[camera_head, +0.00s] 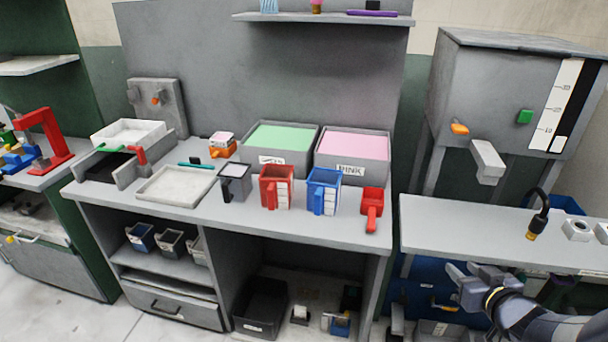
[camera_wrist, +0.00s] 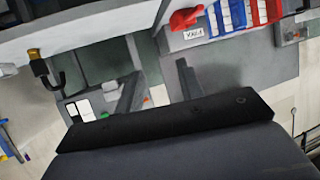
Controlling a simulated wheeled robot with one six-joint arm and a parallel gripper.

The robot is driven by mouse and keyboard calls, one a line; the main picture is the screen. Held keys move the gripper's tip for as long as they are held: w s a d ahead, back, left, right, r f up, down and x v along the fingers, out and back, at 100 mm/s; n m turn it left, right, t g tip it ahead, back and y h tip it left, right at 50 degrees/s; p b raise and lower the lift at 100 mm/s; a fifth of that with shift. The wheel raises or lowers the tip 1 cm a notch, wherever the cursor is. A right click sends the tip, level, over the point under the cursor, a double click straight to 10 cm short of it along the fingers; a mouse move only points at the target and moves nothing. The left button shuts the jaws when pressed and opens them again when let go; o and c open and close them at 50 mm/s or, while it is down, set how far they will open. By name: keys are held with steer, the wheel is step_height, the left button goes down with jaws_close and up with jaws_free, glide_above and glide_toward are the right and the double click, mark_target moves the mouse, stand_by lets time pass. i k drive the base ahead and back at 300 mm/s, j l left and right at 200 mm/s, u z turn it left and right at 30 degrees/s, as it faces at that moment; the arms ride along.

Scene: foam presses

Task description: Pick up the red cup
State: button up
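The red cup (camera_head: 275,188) stands upright on the grey bench (camera_head: 335,228) in the head view, with white marks on its side. It stands between a grey cup (camera_head: 235,182) and a blue cup (camera_head: 323,191). In the wrist view the red cup (camera_wrist: 265,11) is cut off at the top edge, right of the blue cup (camera_wrist: 225,14). My gripper (camera_head: 463,280) is at the lower right in the head view, far from the red cup and in front of the right-hand counter. In the wrist view its two fingers (camera_wrist: 158,78) stand apart with nothing between them.
A red scoop (camera_head: 372,205) lies near the bench's right end. Bins of green foam (camera_head: 283,137) and pink foam (camera_head: 352,145) stand behind the cups. A gap separates the bench from the right counter (camera_head: 450,228), which carries a black bent nozzle (camera_head: 541,205).

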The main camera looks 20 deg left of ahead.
mark_target(276, 190)
steer(key=i+j+z, duration=0.15)
steer(key=j, duration=0.95)
steer(key=i+j+z, duration=0.15)
steer(key=j, duration=0.95)
steer(key=i+j+z, duration=0.15)
steer(key=j, duration=1)
steer(key=k, duration=0.05)
